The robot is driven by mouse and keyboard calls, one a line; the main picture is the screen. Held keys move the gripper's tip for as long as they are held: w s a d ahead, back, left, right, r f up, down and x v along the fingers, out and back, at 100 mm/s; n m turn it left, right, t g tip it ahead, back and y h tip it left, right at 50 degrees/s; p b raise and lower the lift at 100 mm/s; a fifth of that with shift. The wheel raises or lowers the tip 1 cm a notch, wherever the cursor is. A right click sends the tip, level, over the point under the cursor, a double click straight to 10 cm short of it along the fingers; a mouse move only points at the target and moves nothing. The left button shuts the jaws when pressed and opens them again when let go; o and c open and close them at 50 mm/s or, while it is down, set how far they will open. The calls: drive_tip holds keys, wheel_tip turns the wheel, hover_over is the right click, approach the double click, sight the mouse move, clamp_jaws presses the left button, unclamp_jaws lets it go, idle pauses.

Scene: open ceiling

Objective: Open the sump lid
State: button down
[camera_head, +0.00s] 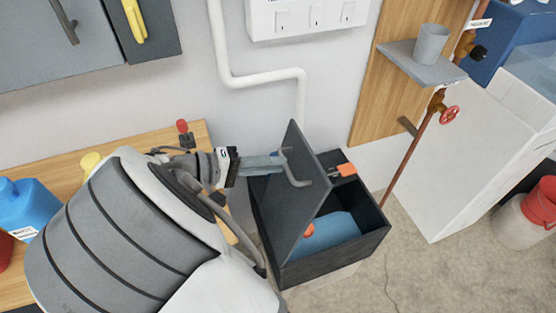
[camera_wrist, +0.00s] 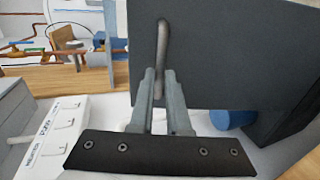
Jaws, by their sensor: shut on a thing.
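The dark grey sump lid (camera_head: 308,195) stands steeply tilted up above the black sump box (camera_head: 330,262). It also shows as a broad dark panel in the wrist view (camera_wrist: 240,52). My gripper (camera_head: 280,162) reaches in from the left and is shut on the lid's grey curved handle (camera_head: 297,172). In the wrist view, the handle (camera_wrist: 163,50) runs down between the two fingertips (camera_wrist: 160,78). Inside the box a blue cylinder (camera_head: 330,232) with an orange-red part is visible. The lid hides the box's left interior.
A wooden bench (camera_head: 150,145) with a blue jug (camera_head: 28,205) lies at the left, partly behind my arm. A white pipe (camera_head: 262,77) runs down the wall behind. A copper pipe with a red valve (camera_head: 449,115) and a white cabinet (camera_head: 460,160) stand right. Floor in front is clear.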

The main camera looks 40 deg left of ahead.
drive_tip(key=shift+s+f, duration=0.3)
drive_tip(key=shift+f, duration=0.35)
drive_tip(key=c, duration=0.9)
unclamp_jaws()
drive_tip(key=shift+a, duration=0.1)
drive_tip(key=shift+w+r, duration=0.1)
drive_tip(key=shift+r, duration=0.15)
drive_tip(key=w+d+r+p, duration=0.1)
drive_tip(key=w+d+r, duration=0.1)
drive_tip(key=d+r, duration=0.1)
drive_tip(key=w+d+r+p, duration=0.1)
drive_tip(key=w+d+r, duration=0.1)
drive_tip(key=d+r, duration=0.1)
drive_tip(key=w+d+r+p, duration=0.1)
drive_tip(key=d+r, duration=0.3)
drive_tip(key=r, duration=0.1)
drive_tip(key=shift+w+d+p, duration=0.1)
drive_tip(key=shift+w+p, duration=0.2)
drive_tip(key=shift+w, duration=0.1)
